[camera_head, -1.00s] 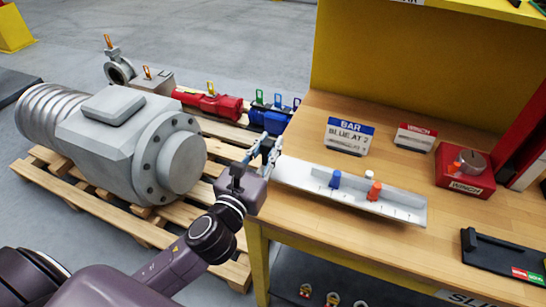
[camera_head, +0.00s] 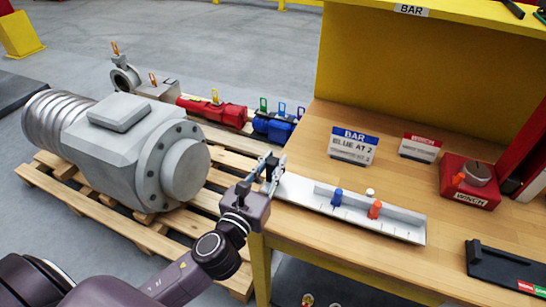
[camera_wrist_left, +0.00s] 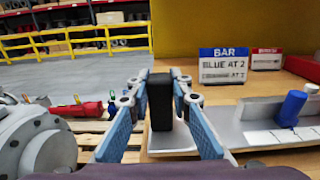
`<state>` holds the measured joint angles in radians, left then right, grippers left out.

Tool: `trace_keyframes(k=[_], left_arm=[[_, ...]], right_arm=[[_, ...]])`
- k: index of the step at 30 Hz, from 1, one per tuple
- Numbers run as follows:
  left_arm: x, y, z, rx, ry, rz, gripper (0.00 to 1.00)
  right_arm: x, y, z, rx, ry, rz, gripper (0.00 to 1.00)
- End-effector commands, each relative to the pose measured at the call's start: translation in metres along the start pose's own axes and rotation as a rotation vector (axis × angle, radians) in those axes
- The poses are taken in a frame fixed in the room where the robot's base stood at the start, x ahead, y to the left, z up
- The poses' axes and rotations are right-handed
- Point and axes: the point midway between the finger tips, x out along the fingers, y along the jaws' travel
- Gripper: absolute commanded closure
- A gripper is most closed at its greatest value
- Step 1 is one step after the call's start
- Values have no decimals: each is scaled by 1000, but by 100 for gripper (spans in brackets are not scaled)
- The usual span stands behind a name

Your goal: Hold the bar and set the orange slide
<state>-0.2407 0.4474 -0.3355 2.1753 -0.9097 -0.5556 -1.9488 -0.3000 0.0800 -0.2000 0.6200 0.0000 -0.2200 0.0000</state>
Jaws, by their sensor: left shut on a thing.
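The bar (camera_head: 400,226) is a pale metal rail with scale marks, lying along the front of the wooden bench. It carries a blue slide (camera_head: 337,197), an orange slide (camera_head: 375,210) to its right, and a white knob (camera_head: 370,192) behind. My left gripper (camera_head: 270,172) is at the bar's left end. In the left wrist view, its blue-padded fingers (camera_wrist_left: 160,105) stand either side of a black upright grip (camera_wrist_left: 161,102) at that end, shut on it. The orange slide is outside the left wrist view. My right gripper is not in view.
A sign (camera_head: 353,146) reads "BAR" and "BLUE AT 2"; its lower line is too small to read. A red winch box (camera_head: 470,185) and a black tray (camera_head: 500,265) are at the right. A grey motor (camera_head: 125,150) sits on a pallet left of the bench.

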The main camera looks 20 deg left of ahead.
Motion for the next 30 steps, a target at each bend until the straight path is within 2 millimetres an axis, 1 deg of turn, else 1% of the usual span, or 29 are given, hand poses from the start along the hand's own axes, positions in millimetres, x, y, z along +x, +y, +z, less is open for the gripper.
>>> trace_keyframes(k=[7,30], left_arm=[[0,0,-9,-7,-2,-1,100],[0,0,-13,-7,-4,-1,100]], right_arm=[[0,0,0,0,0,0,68],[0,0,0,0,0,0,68]])
